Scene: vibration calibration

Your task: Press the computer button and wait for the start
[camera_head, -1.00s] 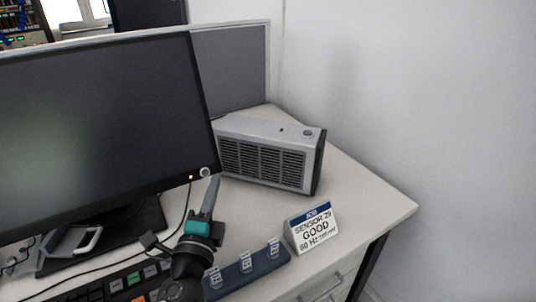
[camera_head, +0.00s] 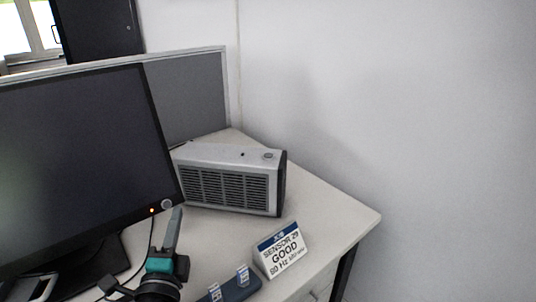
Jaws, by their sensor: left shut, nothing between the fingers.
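The computer monitor (camera_head: 75,170) stands at the left with a dark screen. Its round button (camera_head: 167,204) is at the lower right corner of the frame, beside a small lit orange light (camera_head: 152,211). My left gripper (camera_head: 175,212) points up just below the button, with its fingers shut and empty. The tip is close to the button and the frame's lower edge; I cannot tell whether it touches. My right gripper is not in view.
A grey vented box (camera_head: 232,190) stands behind on the white desk (camera_head: 335,215). A grey partition (camera_head: 188,100) runs behind. The desk's right end is clear.

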